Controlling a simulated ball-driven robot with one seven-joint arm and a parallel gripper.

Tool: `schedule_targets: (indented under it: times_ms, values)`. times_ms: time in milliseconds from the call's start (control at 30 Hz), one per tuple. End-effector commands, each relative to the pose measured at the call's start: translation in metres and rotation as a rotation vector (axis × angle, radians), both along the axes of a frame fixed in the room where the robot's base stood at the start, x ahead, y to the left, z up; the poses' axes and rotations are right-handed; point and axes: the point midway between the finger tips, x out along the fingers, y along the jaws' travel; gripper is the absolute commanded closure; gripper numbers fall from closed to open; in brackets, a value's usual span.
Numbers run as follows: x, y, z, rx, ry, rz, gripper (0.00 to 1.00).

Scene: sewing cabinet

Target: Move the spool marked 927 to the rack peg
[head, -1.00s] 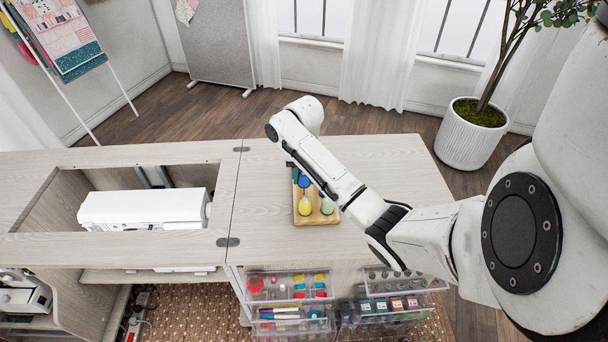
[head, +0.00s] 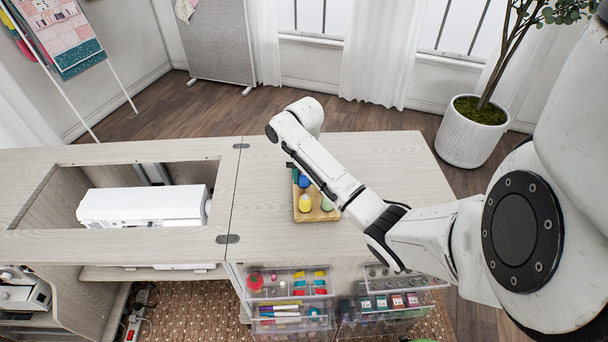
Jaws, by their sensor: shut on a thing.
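A light wooden rack (head: 318,215) stands on the cabinet top and carries coloured thread spools. A yellow spool (head: 305,203) and a pale green spool (head: 326,203) are at its near side, with a blue spool (head: 304,181) behind. My arm covers the rack's right and far parts. No number can be read, so I cannot tell which spool is 927; no free peg can be made out. My gripper (head: 290,165) shows only as a small dark part beside the rack's far left, the rest hidden by my arm. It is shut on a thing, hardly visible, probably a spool.
A white sewing machine (head: 145,206) sits in the cabinet's opening at left. Clear drawers (head: 290,283) with sewing supplies stick out below the front edge. The cabinet top (head: 400,165) is bare right of my arm. A potted plant (head: 470,135) stands beyond it.

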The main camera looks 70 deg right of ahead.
Motion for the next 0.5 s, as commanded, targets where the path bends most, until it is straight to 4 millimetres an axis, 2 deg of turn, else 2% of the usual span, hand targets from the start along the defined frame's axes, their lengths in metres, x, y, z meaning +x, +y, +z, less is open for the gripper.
schedule_targets:
  times_ms: [500]
  values:
    - [0.0, 0.0, -0.012, 0.0, 0.0, -0.001, 0.89]
